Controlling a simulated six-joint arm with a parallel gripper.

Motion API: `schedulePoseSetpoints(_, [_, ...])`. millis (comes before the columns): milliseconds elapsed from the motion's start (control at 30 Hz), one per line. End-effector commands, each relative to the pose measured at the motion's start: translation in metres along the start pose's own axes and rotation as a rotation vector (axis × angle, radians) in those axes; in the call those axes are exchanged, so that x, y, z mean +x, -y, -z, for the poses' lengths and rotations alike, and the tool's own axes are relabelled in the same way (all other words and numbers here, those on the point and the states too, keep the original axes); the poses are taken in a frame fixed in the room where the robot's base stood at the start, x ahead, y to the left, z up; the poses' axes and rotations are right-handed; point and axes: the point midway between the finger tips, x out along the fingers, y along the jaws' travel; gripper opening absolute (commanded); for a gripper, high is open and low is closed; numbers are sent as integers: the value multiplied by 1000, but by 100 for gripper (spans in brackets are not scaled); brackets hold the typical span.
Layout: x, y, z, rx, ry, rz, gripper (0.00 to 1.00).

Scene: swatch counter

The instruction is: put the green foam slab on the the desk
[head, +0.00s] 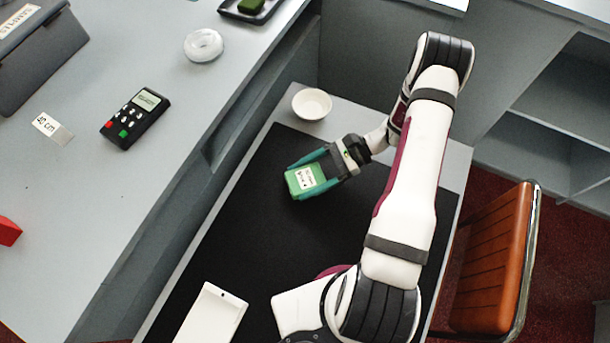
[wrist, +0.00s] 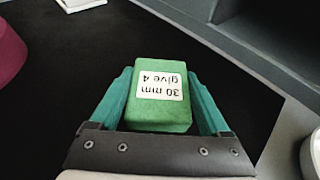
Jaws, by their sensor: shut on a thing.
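The green foam slab (head: 302,181) has a white label and is held between the teal fingers of my gripper (head: 306,179) in the head view. In the wrist view the slab (wrist: 148,115) sits between both fingers, and its label reads "30 mm give 4" upside down. My gripper is shut on it. The desk (head: 352,119) is light grey with a large black mat (head: 235,240), and the slab is over the mat's upper part. I cannot tell whether the slab touches the mat.
A white bowl (head: 311,103) stands at the desk's far edge, near my gripper. A white flat object (head: 212,315) lies on the near left. The counter (head: 180,100) on the left bears a black keypad device (head: 134,118). An orange chair (head: 492,262) stands right. The mat's middle is clear.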

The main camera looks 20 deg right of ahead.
Motion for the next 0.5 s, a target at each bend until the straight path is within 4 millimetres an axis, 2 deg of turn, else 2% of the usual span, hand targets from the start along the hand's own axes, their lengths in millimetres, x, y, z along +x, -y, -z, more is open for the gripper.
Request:
schedulePoseSetpoints(33, [0, 0, 0, 0, 0, 0, 86])
schedulePoseSetpoints(100, [0, 0, 0, 0, 0, 0, 98])
schedulePoseSetpoints(133, [0, 0, 0, 0, 0, 0, 100])
schedulePoseSetpoints(367, [-1, 0, -2, -1, 0, 0, 100])
schedulePoseSetpoints(433, [-9, 1, -2, -3, -1, 2, 100])
schedulePoseSetpoints(500, [-26, 1, -2, -3, -3, 5, 100])
